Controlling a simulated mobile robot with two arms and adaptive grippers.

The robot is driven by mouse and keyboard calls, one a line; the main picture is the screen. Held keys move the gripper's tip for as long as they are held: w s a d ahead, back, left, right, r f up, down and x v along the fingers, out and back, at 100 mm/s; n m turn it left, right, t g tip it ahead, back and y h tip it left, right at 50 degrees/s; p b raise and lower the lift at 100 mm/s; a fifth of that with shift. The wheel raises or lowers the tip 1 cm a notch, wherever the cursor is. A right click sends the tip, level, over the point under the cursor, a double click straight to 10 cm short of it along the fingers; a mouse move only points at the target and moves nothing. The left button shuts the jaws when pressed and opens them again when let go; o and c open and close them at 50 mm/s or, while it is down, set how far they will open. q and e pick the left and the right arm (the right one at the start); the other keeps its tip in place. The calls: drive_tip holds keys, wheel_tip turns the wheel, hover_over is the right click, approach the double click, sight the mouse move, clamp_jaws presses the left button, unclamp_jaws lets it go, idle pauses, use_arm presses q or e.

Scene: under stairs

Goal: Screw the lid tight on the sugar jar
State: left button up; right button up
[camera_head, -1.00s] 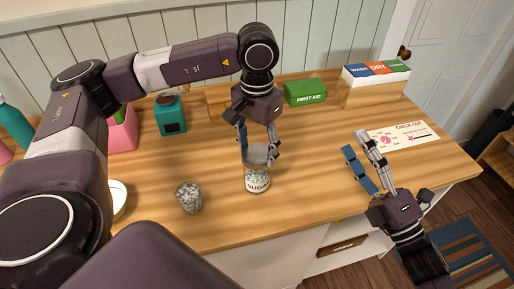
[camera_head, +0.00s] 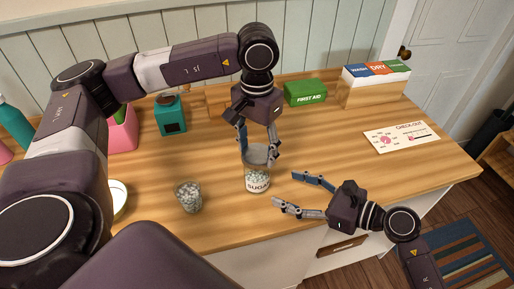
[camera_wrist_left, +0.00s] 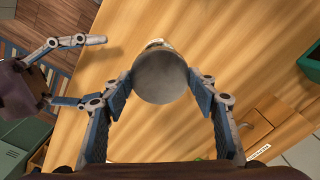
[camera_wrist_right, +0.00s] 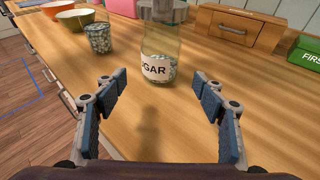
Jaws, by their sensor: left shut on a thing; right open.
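The sugar jar (camera_head: 257,183) is clear glass with a white SUGAR label and pale cubes inside. It stands upright near the table's front edge. A round grey lid (camera_wrist_left: 161,78) is at its top; I cannot tell how tightly it sits. My left gripper (camera_head: 257,156) reaches down from above, shut on the lid, with a finger on each side. My right gripper (camera_head: 286,188) is open and empty, low to the right of the jar, fingers pointing at it. In the right wrist view the jar (camera_wrist_right: 158,68) stands ahead, between the open fingers and apart from them.
A glass of cubes (camera_head: 188,197) stands left of the jar. A green first aid box (camera_head: 305,92), a small wooden drawer unit (camera_wrist_right: 240,28) and a teal box (camera_head: 171,116) stand behind. The check-out card (camera_head: 402,137) lies right. Table right of the jar is clear.

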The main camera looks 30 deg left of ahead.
sight(268, 183)
drive_tip(key=shift+a+f, duration=0.25)
drive_tip(key=shift+f, duration=0.15)
drive_tip(key=shift+x, duration=4.7)
drive_tip(key=shift+c, duration=0.5)
clamp_jaws()
